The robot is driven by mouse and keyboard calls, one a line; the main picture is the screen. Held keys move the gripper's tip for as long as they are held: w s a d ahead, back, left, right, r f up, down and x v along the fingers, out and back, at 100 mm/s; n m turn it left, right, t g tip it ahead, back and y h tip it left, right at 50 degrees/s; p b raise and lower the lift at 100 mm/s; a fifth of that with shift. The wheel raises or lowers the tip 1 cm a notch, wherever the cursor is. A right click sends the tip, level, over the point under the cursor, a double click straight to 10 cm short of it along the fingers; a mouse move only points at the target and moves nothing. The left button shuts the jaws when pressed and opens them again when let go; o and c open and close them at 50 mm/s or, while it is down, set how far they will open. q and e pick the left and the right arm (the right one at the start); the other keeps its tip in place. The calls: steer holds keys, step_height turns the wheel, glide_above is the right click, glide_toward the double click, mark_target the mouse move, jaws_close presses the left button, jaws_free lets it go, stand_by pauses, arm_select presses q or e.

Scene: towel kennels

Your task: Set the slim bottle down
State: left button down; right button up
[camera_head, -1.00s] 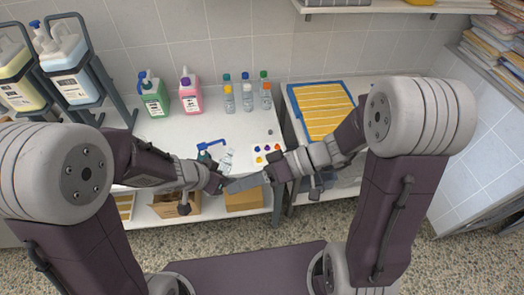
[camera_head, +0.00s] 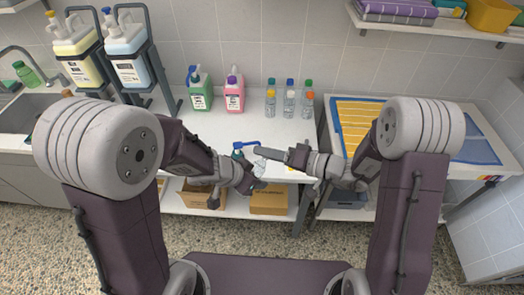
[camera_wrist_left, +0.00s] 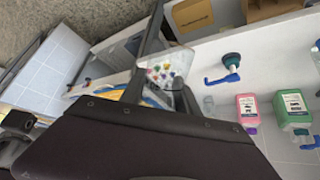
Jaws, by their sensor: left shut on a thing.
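The slim bottle (camera_head: 260,164) is clear and shows small in the head view, leaning at the front of the white counter (camera_head: 225,128). My left gripper (camera_head: 256,182) is shut on it near the counter's front edge. The fingers hide part of the bottle, and I cannot tell whether its base touches the counter.
A blue pump top (camera_head: 246,144) is close left of the bottle. Green (camera_head: 200,90) and pink (camera_head: 234,92) jugs and several clear bottles (camera_head: 290,100) stand behind. A yellow-striped tray (camera_head: 352,115) lies right.

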steer(key=shift+x, duration=1.2)
steer(key=shift+c, duration=0.3)
jaws_close()
arm_select(q)
steer(key=c, duration=0.8)
jaws_free()
